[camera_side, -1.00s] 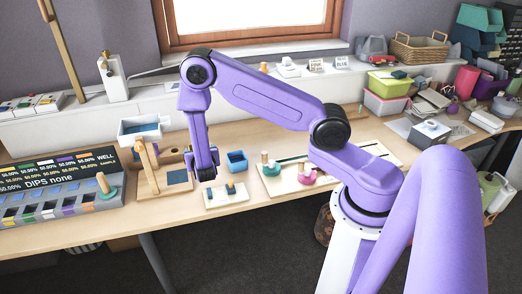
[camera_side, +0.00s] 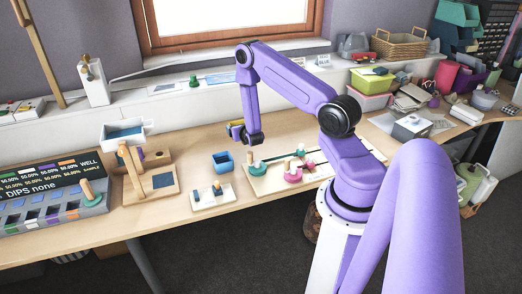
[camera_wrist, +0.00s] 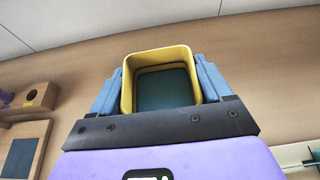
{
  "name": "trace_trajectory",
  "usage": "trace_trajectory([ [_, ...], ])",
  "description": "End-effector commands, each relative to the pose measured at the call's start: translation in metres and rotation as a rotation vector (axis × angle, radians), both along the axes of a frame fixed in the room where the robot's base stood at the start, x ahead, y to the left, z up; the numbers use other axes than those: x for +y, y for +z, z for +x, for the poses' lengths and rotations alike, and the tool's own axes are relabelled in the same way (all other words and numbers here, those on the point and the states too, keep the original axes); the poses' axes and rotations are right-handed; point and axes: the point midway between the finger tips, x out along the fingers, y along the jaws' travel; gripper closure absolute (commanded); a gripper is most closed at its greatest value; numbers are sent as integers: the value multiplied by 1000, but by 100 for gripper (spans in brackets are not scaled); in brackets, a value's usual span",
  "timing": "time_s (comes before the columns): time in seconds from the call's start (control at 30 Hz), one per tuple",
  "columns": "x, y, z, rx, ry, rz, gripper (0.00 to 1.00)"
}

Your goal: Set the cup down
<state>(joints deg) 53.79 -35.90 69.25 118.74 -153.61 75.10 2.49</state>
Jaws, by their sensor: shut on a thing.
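A yellow square cup (camera_wrist: 128,84) is between the two blue fingers of my gripper (camera_wrist: 160,84) in the wrist view. It is open toward the camera, with a dark teal inside. In the side view my gripper (camera_side: 237,131) hangs beyond the blue cup, over the back of the table near the white ledge. A bit of the yellow cup (camera_side: 235,123) shows beside the fingers. The cup's underside is hidden, so I cannot tell if it touches the table. A second, blue cup (camera_side: 222,163) stands on the table, nearer the camera.
A white board with small pegs (camera_side: 212,198) lies in front of the blue cup. A pegboard with green and pink pieces (camera_side: 268,178) is to its right. A wooden stand with a white tray (camera_side: 124,132) is left. Bare tabletop (camera_side: 185,140) lies left of my gripper.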

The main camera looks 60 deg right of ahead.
Motion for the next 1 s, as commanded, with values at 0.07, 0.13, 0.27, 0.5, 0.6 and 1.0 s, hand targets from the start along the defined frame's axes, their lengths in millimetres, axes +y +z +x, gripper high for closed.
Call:
trace_trajectory([
  [0.07,-18,-4,-12,-1,-5,5,53],
  [0.13,-28,-7,-20,-4,-4,9,53],
  [0.27,-42,-10,-31,-7,-3,15,53],
  [0.5,-49,-25,-38,-8,1,22,53],
  [0.6,-49,-39,-38,-8,1,21,53],
  [1.0,-49,-75,-37,-10,1,21,53],
])
